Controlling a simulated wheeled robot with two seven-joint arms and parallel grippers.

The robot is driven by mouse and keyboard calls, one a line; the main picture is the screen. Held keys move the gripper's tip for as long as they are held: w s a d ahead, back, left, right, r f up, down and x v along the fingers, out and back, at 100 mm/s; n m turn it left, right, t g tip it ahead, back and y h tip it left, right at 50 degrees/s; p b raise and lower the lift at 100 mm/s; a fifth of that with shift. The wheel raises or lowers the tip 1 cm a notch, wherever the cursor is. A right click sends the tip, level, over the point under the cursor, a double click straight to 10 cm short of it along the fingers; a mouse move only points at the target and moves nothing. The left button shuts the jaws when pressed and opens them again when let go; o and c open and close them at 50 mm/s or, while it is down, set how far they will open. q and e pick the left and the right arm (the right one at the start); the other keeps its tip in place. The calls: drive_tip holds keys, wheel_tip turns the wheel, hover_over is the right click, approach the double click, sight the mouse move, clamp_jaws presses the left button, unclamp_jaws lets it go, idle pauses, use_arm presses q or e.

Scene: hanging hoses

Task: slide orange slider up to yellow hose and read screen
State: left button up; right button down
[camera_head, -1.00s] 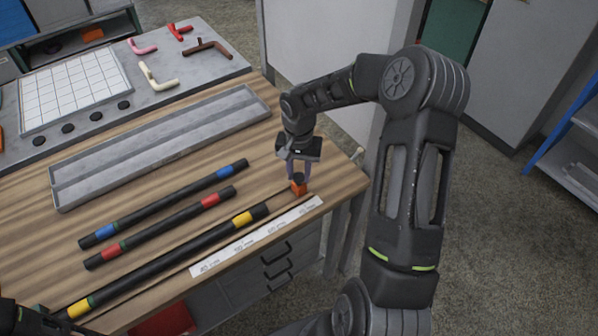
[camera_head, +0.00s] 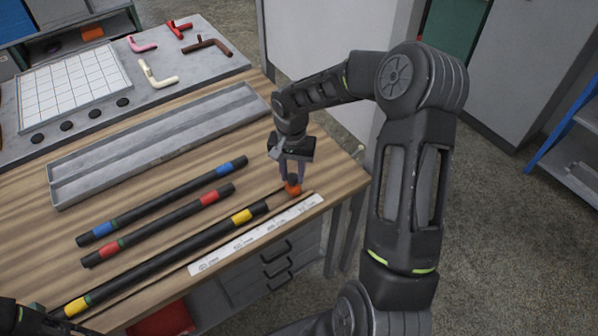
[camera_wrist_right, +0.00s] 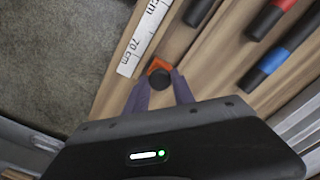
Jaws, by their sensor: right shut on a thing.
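The orange slider (camera_head: 293,188) with a black knob sits on the rail along the ruler, near the table's right end. My right gripper (camera_head: 293,178) is shut on the slider's knob. In the right wrist view the slider (camera_wrist_right: 160,70) shows between the fingertips, beside the ruler's 70 cm mark. The yellow hose (camera_head: 170,258), black with yellow bands, lies left of the slider, with a gap between its right end and the slider. It also shows in part in the right wrist view (camera_wrist_right: 199,10). No screen can be made out. My left gripper is not clearly seen at the lower left edge.
A white ruler (camera_head: 255,236) lies along the table's front edge. Red-banded (camera_head: 160,224) and blue-banded (camera_head: 165,200) hoses lie behind the yellow one. A long grey tray (camera_head: 160,143) is farther back. A grey board with a white grid (camera_head: 75,86) and pipe pieces lies beyond.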

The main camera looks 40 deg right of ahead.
drive_tip(key=a+b, duration=0.4)
drive_tip(key=a, duration=0.4)
drive_tip(key=shift+w+f, duration=0.1)
drive_tip(key=shift+w, duration=0.05)
drive_tip(key=shift+a, duration=0.2)
drive_tip(key=c, duration=1.1)
unclamp_jaws()
drive_tip(key=shift+a, duration=0.2)
drive_tip(key=shift+o, duration=0.2)
drive_tip(key=shift+d, duration=0.1)
drive_tip(key=shift+r, duration=0.25)
wheel_tip(320, 180, up, 8)
drive_tip(key=shift+f+b, duration=0.2)
drive_tip(key=shift+b, duration=0.2)
drive_tip(key=shift+f, duration=0.1)
